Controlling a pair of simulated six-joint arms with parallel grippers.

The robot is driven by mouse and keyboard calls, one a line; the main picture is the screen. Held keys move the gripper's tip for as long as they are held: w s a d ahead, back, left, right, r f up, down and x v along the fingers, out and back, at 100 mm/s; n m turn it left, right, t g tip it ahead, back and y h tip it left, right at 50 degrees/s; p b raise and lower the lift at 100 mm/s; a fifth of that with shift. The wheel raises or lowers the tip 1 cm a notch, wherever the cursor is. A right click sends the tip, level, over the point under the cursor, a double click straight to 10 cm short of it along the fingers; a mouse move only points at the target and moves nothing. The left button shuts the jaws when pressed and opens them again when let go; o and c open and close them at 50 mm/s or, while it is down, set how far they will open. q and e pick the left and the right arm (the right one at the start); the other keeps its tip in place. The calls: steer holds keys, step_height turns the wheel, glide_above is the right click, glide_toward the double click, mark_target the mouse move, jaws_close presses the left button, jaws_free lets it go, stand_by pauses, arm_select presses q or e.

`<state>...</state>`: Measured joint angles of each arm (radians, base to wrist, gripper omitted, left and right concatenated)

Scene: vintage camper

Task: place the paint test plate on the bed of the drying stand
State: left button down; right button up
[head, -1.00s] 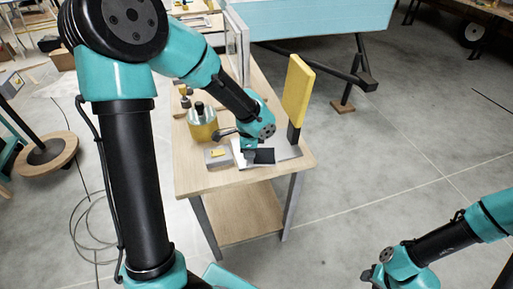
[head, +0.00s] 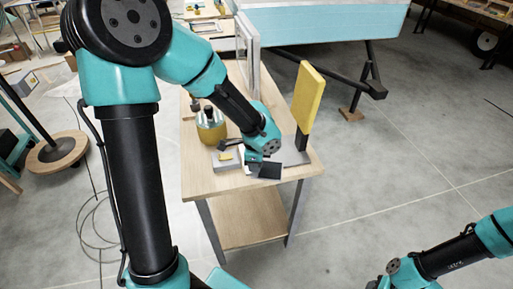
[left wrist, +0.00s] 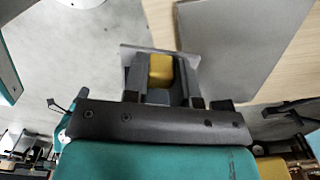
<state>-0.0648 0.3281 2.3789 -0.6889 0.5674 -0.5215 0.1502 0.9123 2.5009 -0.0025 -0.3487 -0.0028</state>
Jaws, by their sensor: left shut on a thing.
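My left gripper (head: 262,159) is low over the front part of the wooden table, shut on the paint test plate (head: 265,171). The plate looks like a dark square under the fingers in the head view. In the left wrist view the plate (left wrist: 130,55) is a thin grey edge beyond my fingers (left wrist: 162,95), with a yellow part between them. The drying stand (head: 308,95) has an upright yellow panel on a dark post. Its flat grey bed (head: 291,153) lies just right of the plate; it also shows in the left wrist view (left wrist: 240,45). Contact between them cannot be told.
A framed pane (head: 247,50) rises at the table's back. My right arm is at the lower right over clear floor, its gripper mostly cut off.

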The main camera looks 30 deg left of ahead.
arm_select(q)
steer(key=w+a, duration=0.2)
steer(key=w, duration=0.1)
steer(key=w+a, duration=0.2)
steer(key=w, duration=0.1)
steer(key=w+a+f, duration=0.1)
steer(key=w+a, duration=0.1)
steer(key=w, duration=0.1)
steer(key=shift+w, duration=0.35)
steer(key=shift+w+a+f, duration=0.15)
steer(key=shift+w+a, duration=0.2)
steer(key=shift+w, duration=0.05)
steer(key=shift+f, duration=1.7)
steer(key=shift+f, duration=0.1)
steer(key=c, duration=0.9)
jaws_free()
step_height(320, 180, up, 12)
steer(key=shift+r, duration=0.15)
